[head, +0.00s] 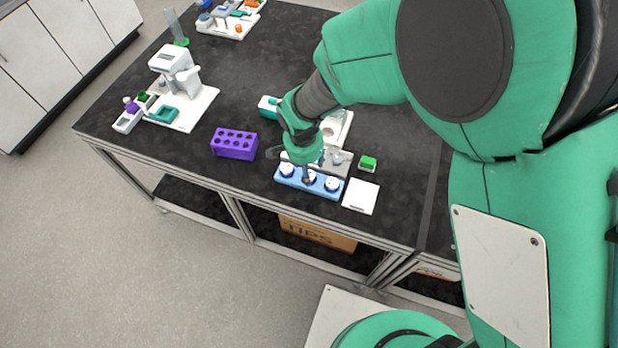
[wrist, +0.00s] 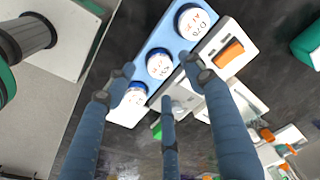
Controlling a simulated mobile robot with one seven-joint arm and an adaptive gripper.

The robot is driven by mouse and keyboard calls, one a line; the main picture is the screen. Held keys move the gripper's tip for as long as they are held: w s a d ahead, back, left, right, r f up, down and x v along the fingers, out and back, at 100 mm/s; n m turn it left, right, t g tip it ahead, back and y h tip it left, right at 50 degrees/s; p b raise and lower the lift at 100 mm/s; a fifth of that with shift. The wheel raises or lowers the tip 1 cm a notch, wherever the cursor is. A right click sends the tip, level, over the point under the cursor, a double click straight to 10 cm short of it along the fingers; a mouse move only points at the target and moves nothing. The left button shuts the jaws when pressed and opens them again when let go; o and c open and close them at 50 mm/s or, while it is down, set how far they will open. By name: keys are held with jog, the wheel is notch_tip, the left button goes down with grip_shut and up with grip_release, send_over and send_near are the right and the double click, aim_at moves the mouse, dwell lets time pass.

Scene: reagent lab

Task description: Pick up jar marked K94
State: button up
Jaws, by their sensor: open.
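A blue rack (head: 298,184) near the table's front edge holds three white-lidded jars in a row: a left jar (head: 287,169), a middle jar (head: 310,178) and a right jar (head: 332,184). The wrist view shows the rack (wrist: 181,42) with a top jar (wrist: 194,21), a middle jar (wrist: 159,64) and a lower jar (wrist: 135,95). The lids bear dark marks too small to read surely, so I cannot tell which is K94. My gripper (wrist: 160,76) is open above the rack, its fingers spread around the middle jar's place. In the head view my gripper (head: 306,174) partly hides the row.
A purple tube rack (head: 234,144) stands left of the blue rack. A white flat pad (head: 360,196) lies to its right, with a small green item (head: 368,163) behind. A grey holder (head: 343,158) stands close behind the rack.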

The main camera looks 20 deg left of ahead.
jog(key=shift+w+f+b, duration=0.15)
jog(key=shift+f+b, duration=0.05)
jog(key=shift+f, duration=0.8)
jog(key=shift+w+f+b, duration=0.1)
jog(key=shift+f+b, duration=0.05)
jog(key=shift+f, duration=0.8)
jog(key=c, duration=1.2)
jog(key=shift+c, duration=0.2)
jog(key=shift+r, duration=0.2)
jog(key=shift+r, duration=0.6)
notch_tip(320, 180, up, 2)
jog(key=shift+r+p, duration=0.1)
jog(key=shift+p, duration=0.4)
jog(key=s+d+r+p, duration=0.1)
jog(key=s+d, duration=0.9)
jog(key=s, duration=0.2)
jog(key=shift+s+d+r, duration=0.15)
jog(key=shift+d, duration=0.05)
